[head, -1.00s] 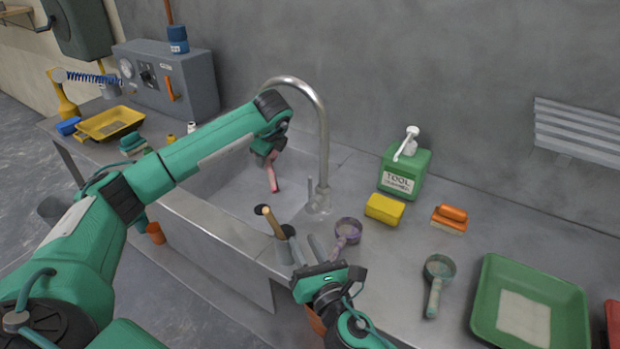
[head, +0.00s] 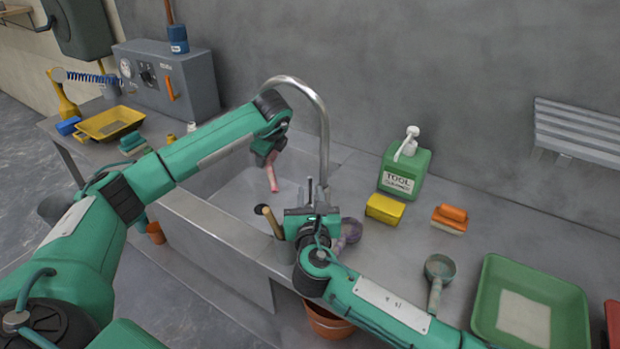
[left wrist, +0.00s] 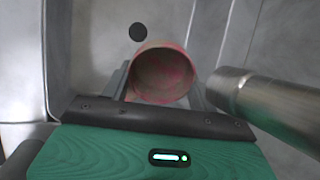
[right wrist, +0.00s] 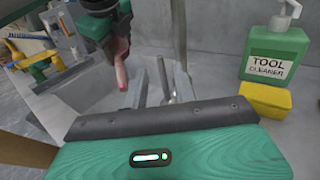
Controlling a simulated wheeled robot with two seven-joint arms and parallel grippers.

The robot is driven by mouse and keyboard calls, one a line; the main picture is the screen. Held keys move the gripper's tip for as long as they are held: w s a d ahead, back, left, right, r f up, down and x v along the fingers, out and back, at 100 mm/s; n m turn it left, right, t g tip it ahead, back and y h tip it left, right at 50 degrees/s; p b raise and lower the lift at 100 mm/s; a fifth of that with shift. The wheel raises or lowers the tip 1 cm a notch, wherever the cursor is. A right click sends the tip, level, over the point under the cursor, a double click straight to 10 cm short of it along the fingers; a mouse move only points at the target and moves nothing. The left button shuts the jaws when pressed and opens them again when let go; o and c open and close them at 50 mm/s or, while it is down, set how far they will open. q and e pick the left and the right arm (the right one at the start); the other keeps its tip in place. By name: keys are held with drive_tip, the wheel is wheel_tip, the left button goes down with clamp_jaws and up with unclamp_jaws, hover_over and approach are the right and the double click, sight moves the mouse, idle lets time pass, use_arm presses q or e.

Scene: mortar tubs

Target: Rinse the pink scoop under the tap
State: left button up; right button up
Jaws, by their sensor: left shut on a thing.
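The pink scoop (head: 272,176) hangs over the sink basin (head: 225,190), below the arched tap (head: 323,125). My left gripper (head: 268,152) is shut on it. In the left wrist view the scoop's round cup (left wrist: 162,76) shows grey residue inside, and the metal tap spout (left wrist: 275,105) is close at right. I see no water stream. My right gripper (head: 312,192) is at the tap's base. In the right wrist view its fingers (right wrist: 157,88) are apart, with a thin grey post, perhaps the tap lever (right wrist: 164,76), seen between them; contact cannot be told.
A purple scoop (head: 350,232) lies partly behind my right gripper. A wooden-handled tool (head: 267,216) stands at the sink's front. A green tool cleaner bottle (head: 405,170), yellow sponge (head: 385,208), orange brush (head: 450,218), grey-green scoop (head: 438,275) and green tray (head: 490,310) occupy the right counter.

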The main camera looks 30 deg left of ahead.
sight(310, 180)
drive_tip(key=x, duration=0.6)
drive_tip(key=shift+w+a, duration=0.1)
drive_tip(key=shift+w, duration=0.15)
clamp_jaws()
